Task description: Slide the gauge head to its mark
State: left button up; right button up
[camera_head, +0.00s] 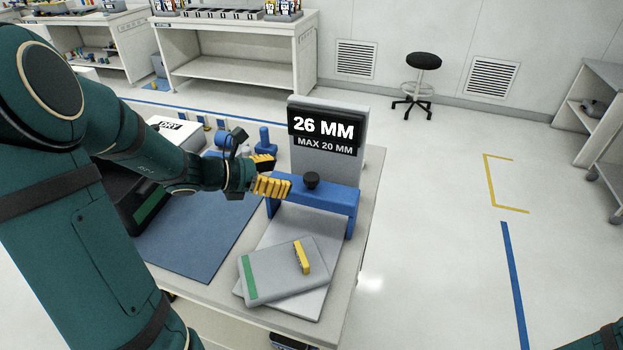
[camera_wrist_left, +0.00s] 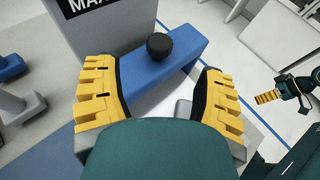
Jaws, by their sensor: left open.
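The gauge head is a blue bridge (camera_head: 335,196) with a black knob (camera_head: 311,180) on top, standing over a grey base plate (camera_head: 272,237). Behind it an upright grey panel carries a display (camera_head: 323,129) reading 26 MM, with MAX 20 MM below. My left gripper (camera_head: 273,174) is open with yellow fingers, at the left end of the bridge. In the left wrist view the black knob (camera_wrist_left: 159,46) and blue bridge (camera_wrist_left: 165,72) lie ahead, between the spread fingers. I cannot make out the mark. My right gripper (camera_wrist_left: 270,97) shows small in the wrist view; its opening is unclear.
A grey slab (camera_head: 275,277) with a green stripe lies tilted across the base plate, a yellow block (camera_head: 302,257) on it. A blue mat (camera_head: 200,235) covers the bench to the left. A box labelled DRY (camera_head: 170,126) stands behind. Open floor lies right of the bench.

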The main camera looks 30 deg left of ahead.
aim_at(311, 177)
pick_arm(q)
jog(key=b+x, duration=0.1)
jog(key=x, duration=0.8)
jog(key=shift+b, duration=0.3)
grip_shut()
